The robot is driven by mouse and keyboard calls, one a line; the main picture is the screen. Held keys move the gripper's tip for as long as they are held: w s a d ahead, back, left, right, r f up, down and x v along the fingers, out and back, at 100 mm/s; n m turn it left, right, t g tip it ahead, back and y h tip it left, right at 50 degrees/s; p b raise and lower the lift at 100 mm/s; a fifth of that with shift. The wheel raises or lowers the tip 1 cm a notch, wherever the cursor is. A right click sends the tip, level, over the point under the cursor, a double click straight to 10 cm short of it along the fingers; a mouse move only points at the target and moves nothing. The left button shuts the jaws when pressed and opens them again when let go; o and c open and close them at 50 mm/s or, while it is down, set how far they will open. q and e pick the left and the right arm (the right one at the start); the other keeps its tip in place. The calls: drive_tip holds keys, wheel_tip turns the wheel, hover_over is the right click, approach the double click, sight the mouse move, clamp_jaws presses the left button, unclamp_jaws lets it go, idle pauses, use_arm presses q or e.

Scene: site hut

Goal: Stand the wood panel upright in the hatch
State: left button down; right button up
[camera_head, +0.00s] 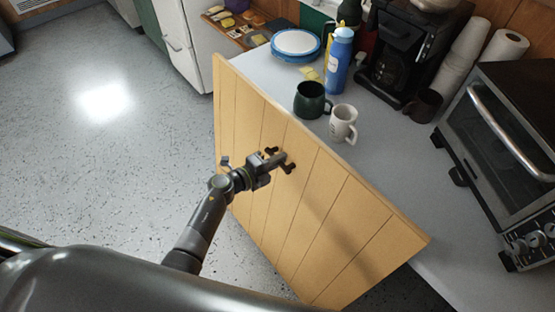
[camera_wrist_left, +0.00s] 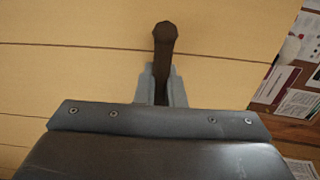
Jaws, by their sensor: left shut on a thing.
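The wood panel (camera_head: 330,215), pale with dark vertical grooves, stands roughly upright in front of the counter, its upper edge running diagonally across the head view. My left gripper (camera_head: 276,161) is at the panel's face, shut on its dark handle (camera_head: 290,167). In the left wrist view the handle (camera_wrist_left: 165,45) sits between my fingers (camera_wrist_left: 160,86), with the panel (camera_wrist_left: 80,65) filling most of the background. I cannot make out the hatch; the panel may hide it. The panel's lower edge is partly hidden by my own body. My right gripper is not in view.
On the counter (camera_head: 405,165) stand a green mug (camera_head: 312,100), a white mug (camera_head: 344,123), a blue bottle (camera_head: 338,62), a coffee machine (camera_head: 397,45) and an oven (camera_head: 510,150), the mugs close to the panel's upper edge. Speckled floor (camera_head: 90,160) is clear at left.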

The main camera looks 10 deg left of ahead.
use_arm(q)
drive_tip(key=shift+w+r, duration=0.1)
drive_tip(key=shift+r, duration=0.1)
idle(0.3)
drive_tip(key=shift+s+a+r, duration=0.45)
drive_tip(key=shift+s+r, duration=0.15)
drive_tip(key=shift+s+a, duration=0.1)
drive_tip(key=shift+s+a+r+t+h, duration=0.3)
drive_tip(key=shift+s+a+r+t, duration=0.15)
drive_tip(key=shift+s+r, duration=0.15)
idle(0.4)
